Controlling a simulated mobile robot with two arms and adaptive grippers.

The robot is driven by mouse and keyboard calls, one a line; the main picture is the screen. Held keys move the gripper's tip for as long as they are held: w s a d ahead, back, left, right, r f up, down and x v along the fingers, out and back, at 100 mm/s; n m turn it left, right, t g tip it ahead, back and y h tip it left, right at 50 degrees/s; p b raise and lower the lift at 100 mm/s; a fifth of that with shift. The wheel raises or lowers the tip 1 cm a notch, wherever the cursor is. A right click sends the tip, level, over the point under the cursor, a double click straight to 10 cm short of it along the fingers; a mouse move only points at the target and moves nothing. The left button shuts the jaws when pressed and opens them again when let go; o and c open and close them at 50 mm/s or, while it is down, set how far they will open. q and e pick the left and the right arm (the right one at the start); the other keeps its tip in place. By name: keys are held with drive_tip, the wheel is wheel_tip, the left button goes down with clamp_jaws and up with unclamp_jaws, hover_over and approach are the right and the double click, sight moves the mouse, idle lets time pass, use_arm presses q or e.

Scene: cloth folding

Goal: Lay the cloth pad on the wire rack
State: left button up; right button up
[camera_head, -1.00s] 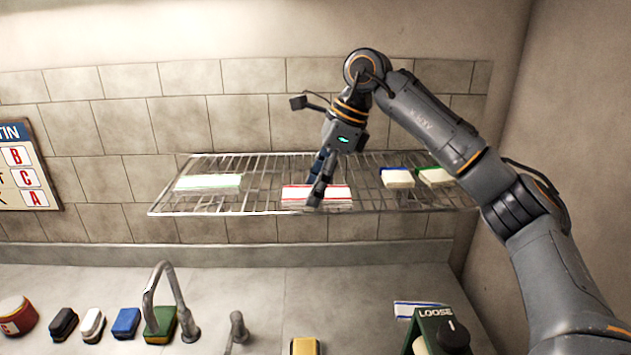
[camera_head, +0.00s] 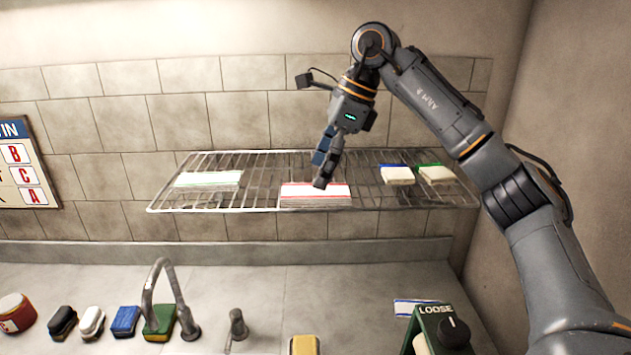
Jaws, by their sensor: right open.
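The wire rack (camera_head: 262,200) is mounted on the tiled wall above the counter. A white cloth pad with red stripes (camera_head: 300,198) lies flat on the rack's middle, along its front part. My right gripper (camera_head: 324,172) points down over this pad's upper right part and hides a little of it. It is open and holds nothing; whether its tips touch the pad I cannot tell. A white pad with green edging (camera_head: 208,180) lies on the rack's left part. A white pad with blue stripes (camera_head: 416,307) lies on the counter at the right. My left gripper is not in view.
Two sponges, one blue-topped (camera_head: 397,175) and one green-topped (camera_head: 436,174), sit on the rack's right part. Below are a curved tap (camera_head: 165,290), several sponges in a row, a yellow sponge (camera_head: 304,346) and a green box marked LOOSE (camera_head: 438,325).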

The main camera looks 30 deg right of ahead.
sight(336, 190)
drive_tip(key=v, duration=0.9)
